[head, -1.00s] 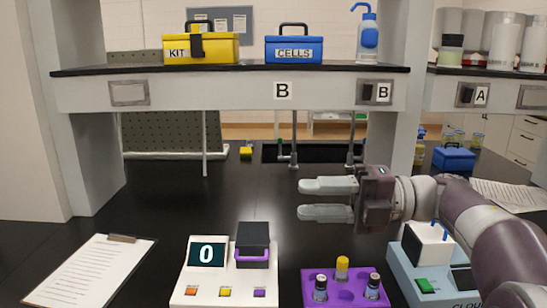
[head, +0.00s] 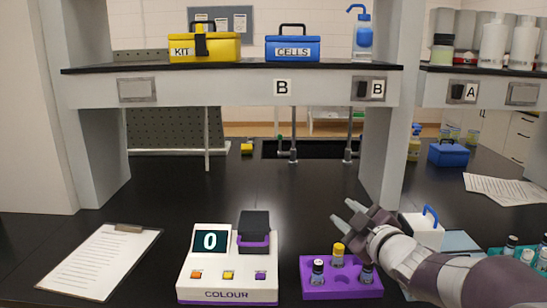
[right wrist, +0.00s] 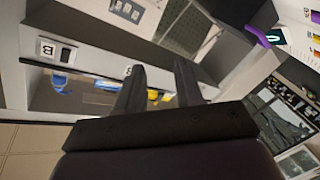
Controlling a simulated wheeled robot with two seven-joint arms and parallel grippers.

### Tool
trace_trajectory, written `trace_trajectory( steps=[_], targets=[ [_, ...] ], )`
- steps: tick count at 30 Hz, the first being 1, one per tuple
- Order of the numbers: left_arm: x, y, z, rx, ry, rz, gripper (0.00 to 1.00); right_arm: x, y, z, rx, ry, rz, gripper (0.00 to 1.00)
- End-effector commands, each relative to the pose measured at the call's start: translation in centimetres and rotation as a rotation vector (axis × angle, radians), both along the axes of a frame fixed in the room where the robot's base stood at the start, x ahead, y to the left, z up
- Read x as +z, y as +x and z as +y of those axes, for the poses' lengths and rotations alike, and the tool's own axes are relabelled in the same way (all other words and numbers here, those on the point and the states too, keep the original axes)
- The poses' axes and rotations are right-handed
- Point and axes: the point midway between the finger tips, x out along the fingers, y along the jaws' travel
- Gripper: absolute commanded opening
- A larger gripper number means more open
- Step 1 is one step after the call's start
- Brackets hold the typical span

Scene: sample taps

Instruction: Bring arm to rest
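My right gripper (head: 345,213) is in the head view, right of centre. It points up and to the left, above and behind the purple rack. Its fingers stand apart with nothing between them, as the right wrist view (right wrist: 158,82) also shows. My right arm comes in from the lower right. My left gripper is not in view.
A purple rack (head: 316,290) with several vials stands below my right gripper. A white colour meter (head: 228,282) reading 0 is to its left, and a clipboard (head: 98,262) farther left. My forearm partly hides a pale blue device with a white lid (head: 422,232). The counter's middle is clear.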

Motion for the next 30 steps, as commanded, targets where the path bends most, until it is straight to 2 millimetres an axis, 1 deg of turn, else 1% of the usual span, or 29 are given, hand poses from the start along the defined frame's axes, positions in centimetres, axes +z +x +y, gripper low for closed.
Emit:
trace_trajectory(
  steps=[1, 2, 3, 5, 6, 8, 9, 11, 12, 14, 15, 17, 18, 19, 21, 24, 30],
  targets=[
    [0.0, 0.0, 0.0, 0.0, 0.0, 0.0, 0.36, -3.0, -0.7, -1.2, -0.092, 0.045, 0.123, 0.36],
    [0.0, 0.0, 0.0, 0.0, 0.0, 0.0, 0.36, -5.2, -1.4, -2.0, -0.157, 0.077, 0.213, 0.36],
    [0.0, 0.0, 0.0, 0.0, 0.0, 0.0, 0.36, -8.2, -2.8, -3.0, -0.244, 0.121, 0.334, 0.36],
    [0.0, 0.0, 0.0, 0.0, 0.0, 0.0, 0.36, -12.3, -5.5, -4.1, -0.36, 0.176, 0.511, 0.36],
    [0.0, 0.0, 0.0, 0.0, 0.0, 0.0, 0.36, -14.6, -7.3, -4.5, -0.424, 0.208, 0.615, 0.36],
    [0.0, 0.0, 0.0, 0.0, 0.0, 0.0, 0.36, -17.5, -10.3, -4.9, -0.508, 0.247, 0.756, 0.36],
    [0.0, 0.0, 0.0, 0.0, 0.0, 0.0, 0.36, -19.1, -12.1, -5.0, -0.555, 0.269, 0.837, 0.36],
    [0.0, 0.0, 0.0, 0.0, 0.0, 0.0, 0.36, -21.1, -14.8, -4.9, -0.616, 0.298, 0.951, 0.36],
    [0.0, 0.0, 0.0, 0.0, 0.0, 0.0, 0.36, -22.1, -16.5, -4.8, -0.651, 0.315, 1.018, 0.36],
    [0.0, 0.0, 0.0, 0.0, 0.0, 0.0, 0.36, -23.5, -19.0, -4.5, -0.699, 0.337, 1.115, 0.36],
    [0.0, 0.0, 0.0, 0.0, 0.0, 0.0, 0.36, -24.2, -20.6, -4.3, -0.73, 0.35, 1.175, 0.36],
    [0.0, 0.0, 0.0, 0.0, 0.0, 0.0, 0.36, -25.2, -23.0, -3.9, -0.771, 0.37, 1.263, 0.36],
    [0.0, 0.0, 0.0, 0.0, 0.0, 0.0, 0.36, -25.7, -24.5, -3.6, -0.797, 0.382, 1.318, 0.36],
    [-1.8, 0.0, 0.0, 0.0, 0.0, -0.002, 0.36, -27.7, -24.9, -3.5, -0.803, 0.381, 1.335, 0.36],
    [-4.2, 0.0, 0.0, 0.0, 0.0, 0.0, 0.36, -30.2, -25.1, -3.5, -0.802, 0.369, 1.347, 0.36],
    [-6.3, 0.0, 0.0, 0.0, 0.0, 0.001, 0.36, -32.7, -25.6, -3.3, -0.803, 0.355, 1.37, 0.36],
    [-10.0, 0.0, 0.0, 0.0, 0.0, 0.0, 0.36, -36.8, -26.5, -3.1, -0.807, 0.333, 1.41, 0.36]
  ],
)
